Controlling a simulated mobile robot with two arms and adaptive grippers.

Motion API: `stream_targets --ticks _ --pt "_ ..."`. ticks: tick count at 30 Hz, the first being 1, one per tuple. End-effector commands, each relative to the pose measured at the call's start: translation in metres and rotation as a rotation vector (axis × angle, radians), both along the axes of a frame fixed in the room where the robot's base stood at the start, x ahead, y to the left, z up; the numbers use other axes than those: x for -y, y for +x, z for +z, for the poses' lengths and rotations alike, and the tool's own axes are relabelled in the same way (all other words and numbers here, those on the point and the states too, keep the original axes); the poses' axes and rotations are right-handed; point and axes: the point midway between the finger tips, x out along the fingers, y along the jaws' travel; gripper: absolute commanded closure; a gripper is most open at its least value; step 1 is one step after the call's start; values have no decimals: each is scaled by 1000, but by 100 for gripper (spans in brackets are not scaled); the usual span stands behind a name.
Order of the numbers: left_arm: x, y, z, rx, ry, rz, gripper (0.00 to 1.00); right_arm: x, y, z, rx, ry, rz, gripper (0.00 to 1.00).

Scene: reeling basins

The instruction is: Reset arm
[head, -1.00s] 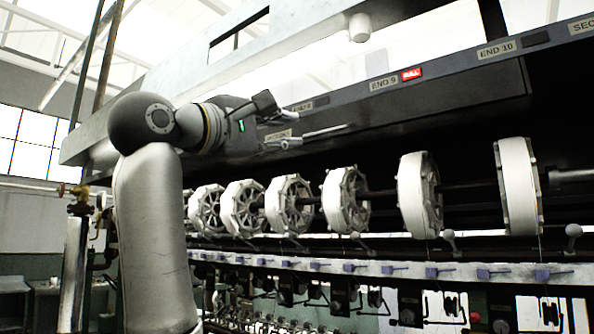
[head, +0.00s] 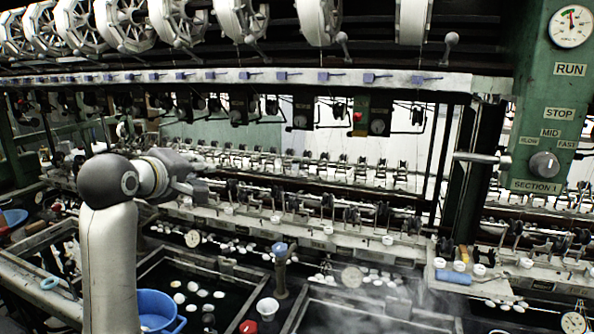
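My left arm rises from the bottom left, and its gripper (head: 204,178) points right above the basins. Its two fingers look apart, with nothing seen between them. It is clear of the machine parts behind it. My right gripper is not in this view.
Dark water basins with white cocoons (head: 192,288) lie below, with a blue bucket (head: 158,312), a white cup (head: 267,308) and a red-and-white cup (head: 248,327) near them. White reels (head: 240,18) hang along the top. A green control post (head: 545,95) with a gauge (head: 571,27) and knob (head: 544,165) stands at right. Steam rises at lower right.

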Motion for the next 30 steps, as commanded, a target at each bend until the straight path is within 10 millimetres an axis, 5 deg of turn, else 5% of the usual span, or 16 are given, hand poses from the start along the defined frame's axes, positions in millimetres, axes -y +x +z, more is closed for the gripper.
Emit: stream_targets --ticks 1,6,15,24,30 --pt "0 -4 -37 -41 47 -7 75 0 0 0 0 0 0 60" --pt "-2 -30 -142 -157 217 -48 75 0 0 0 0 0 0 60" --pt "-3 -120 -298 -360 495 -187 75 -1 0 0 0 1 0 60" --pt "-3 -248 -408 -552 731 -404 75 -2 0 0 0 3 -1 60" --pt "-3 -326 -444 -644 838 -551 75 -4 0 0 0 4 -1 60"
